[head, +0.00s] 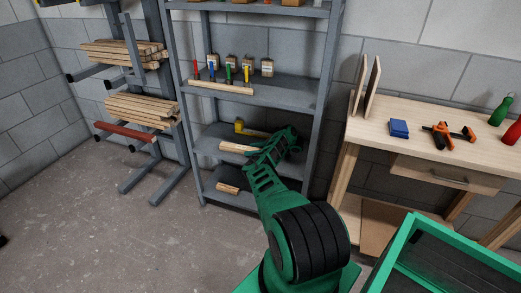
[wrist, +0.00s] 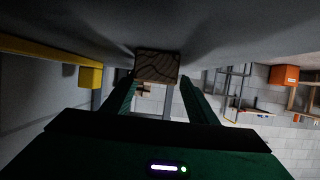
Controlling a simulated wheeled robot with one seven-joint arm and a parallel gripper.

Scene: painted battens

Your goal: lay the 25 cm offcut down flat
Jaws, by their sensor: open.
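A pale wooden offcut (head: 236,147) lies flat on a middle shelf of the grey rack, its left end toward the front edge. My gripper (wrist: 158,80) is open; in the wrist view its two fingers stand on either side of the square, dark-grained end of a wooden piece (wrist: 157,66), with gaps visible. This appears to be the same offcut, resting against the shelf surface, which shows at the top of that view. In the head view my green arm reaches into this shelf and hides the offcut's right end. Its length cannot be read.
A yellow tool (head: 240,126) lies behind the offcut; yellow also shows in the wrist view (wrist: 91,77). Another short offcut (head: 228,188) lies on the shelf below. Rack uprights and the shelf above confine the space. A workbench (head: 360,128) stands right; the floor at left is clear.

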